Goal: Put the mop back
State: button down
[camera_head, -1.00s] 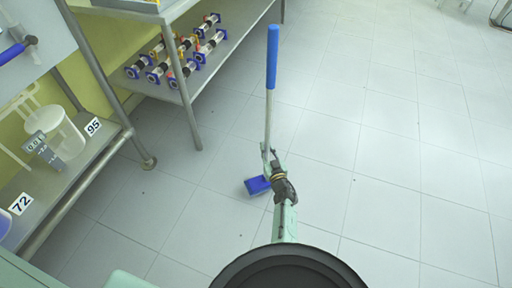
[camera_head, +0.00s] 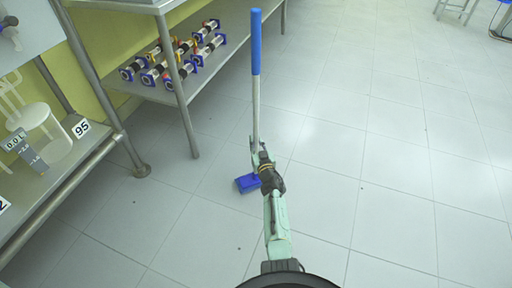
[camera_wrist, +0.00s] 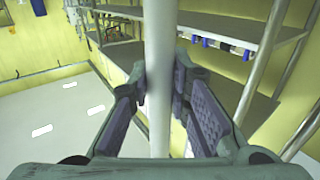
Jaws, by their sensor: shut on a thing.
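The mop (camera_head: 256,100) stands upright, with a blue grip at the top of a grey pole and a blue head (camera_head: 247,183) low by the floor. Whether the head touches the floor I cannot tell. My gripper (camera_head: 258,150) is shut on the pole near its lower part, above the head. In the wrist view the pale pole (camera_wrist: 159,75) runs vertically between the two fingers of my gripper (camera_wrist: 160,88). The mop head is not in the wrist view.
A metal shelf (camera_head: 125,86) with several glass fittings (camera_head: 170,58) stands at the back left. A nearer metal rack (camera_head: 85,165) with a white vessel (camera_head: 45,130) is at the left edge. The tiled floor (camera_head: 390,170) is clear to the right.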

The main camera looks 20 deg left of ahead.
jog(key=shift+f, duration=0.15)
jog(key=c, duration=1.9)
grip_release()
jog(key=shift+f, duration=0.3)
jog(key=o, duration=0.4)
